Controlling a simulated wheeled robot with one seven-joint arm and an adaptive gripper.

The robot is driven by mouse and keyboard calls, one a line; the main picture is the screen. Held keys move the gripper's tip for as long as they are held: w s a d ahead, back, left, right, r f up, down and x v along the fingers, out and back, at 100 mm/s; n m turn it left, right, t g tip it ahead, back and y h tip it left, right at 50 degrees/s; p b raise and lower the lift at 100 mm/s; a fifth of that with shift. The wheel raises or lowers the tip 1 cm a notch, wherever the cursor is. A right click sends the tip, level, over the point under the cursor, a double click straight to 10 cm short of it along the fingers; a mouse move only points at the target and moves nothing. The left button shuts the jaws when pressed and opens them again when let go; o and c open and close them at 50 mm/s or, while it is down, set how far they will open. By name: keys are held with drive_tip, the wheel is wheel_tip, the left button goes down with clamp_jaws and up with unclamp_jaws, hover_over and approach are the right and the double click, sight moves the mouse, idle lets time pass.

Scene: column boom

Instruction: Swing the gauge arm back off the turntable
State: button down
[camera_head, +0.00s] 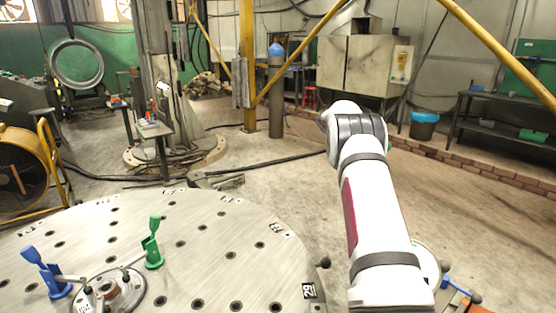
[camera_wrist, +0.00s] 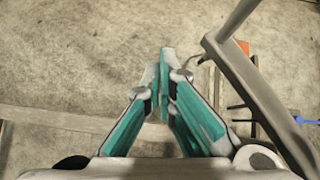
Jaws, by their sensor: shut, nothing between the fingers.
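The turntable (camera_head: 215,265) is a round pale metal plate with several holes at the lower left of the head view. My white arm hides the gripper in the head view.
A dark ball knob (camera_head: 323,262) is at the turntable's right edge. Orange (camera_wrist: 243,47) and blue (camera_wrist: 305,121) parts lie right of the grey bar. A column (camera_head: 160,70), a blue bucket (camera_head: 423,124) and a bench (camera_head: 500,115) stand farther back. Concrete floor between is mostly clear.

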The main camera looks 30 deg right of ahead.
drive_tip(key=w+a+n+t, duration=0.1)
drive_tip(key=w+a, duration=0.3)
drive_tip(key=a, duration=0.5)
drive_tip(key=w+a+n+t, duration=0.1)
drive_tip(key=w+a, duration=0.3)
drive_tip(key=a, duration=0.4)
drive_tip(key=w+a+n+y, duration=0.1)
drive_tip(key=w+a, duration=0.4)
drive_tip(key=a, duration=0.4)
drive_tip(key=shift+a+n+t, duration=0.35)
drive_tip(key=shift+n+t, duration=0.05)
drive_tip(key=shift+w, duration=0.1)
